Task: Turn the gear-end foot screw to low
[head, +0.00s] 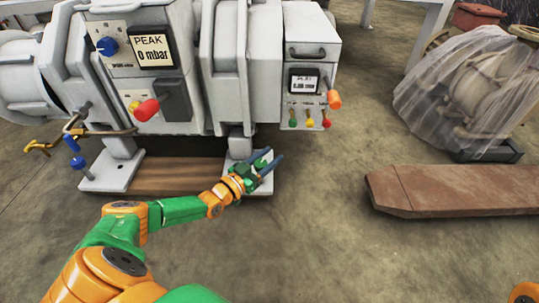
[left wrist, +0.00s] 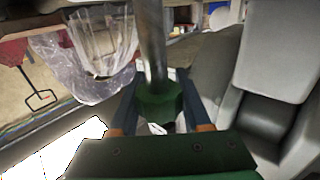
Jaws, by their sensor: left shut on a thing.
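The vacuum pump (head: 225,65) is a large grey machine on feet. The gear-end foot screw (left wrist: 153,45) shows in the left wrist view as a grey metal shaft with a green hex head (left wrist: 158,101). My left gripper (head: 266,169) is at the right front foot plate (head: 262,190). In the left wrist view the fingers of my left gripper (left wrist: 160,108) are shut on the green head, one on each side. In the head view the gripper partly hides the screw. Another foot screw with a blue head (head: 75,154) stands at the left foot.
A control box with coloured knobs (head: 307,110) is above and right of my left gripper. A brown wooden plank (head: 165,172) lies under the pump. A rusty brown beam (head: 460,187) and a plastic-wrapped machine (head: 470,85) are to the right. The floor between is clear.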

